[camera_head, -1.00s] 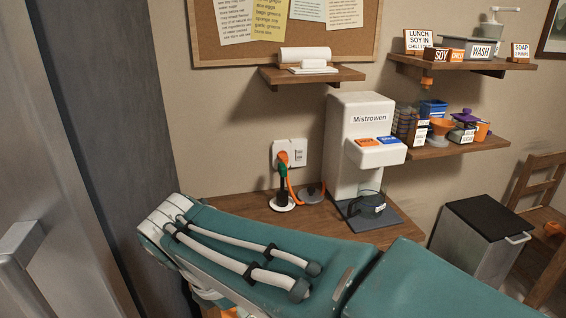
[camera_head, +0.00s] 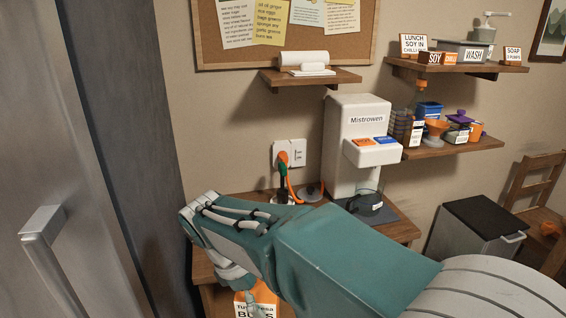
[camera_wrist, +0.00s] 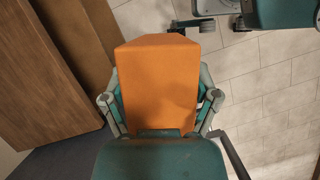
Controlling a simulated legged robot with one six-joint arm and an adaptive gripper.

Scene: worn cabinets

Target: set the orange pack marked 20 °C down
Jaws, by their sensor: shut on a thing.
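An orange pack (camera_wrist: 160,75) fills the middle of the wrist view, with its plain orange face towards the camera. My gripper (camera_wrist: 160,103) is shut on it, with a finger along each side. In the head view an orange pack with a white label (camera_head: 243,311) shows at the bottom edge, below my teal arm. A finger of my gripper (camera_head: 260,296) is in front of it. The lettering is partly covered, and I cannot read 20 °C on it. The pack's lower part is out of the head view.
A wooden counter (camera_head: 402,229) holds a white Mistrowen machine (camera_head: 345,165) with a dark jug (camera_head: 369,202). A wooden panel (camera_wrist: 40,75) is left of the pack; pale tiled floor (camera_wrist: 270,90) lies to its right. A dark-lidded bin (camera_head: 484,216) stands at right.

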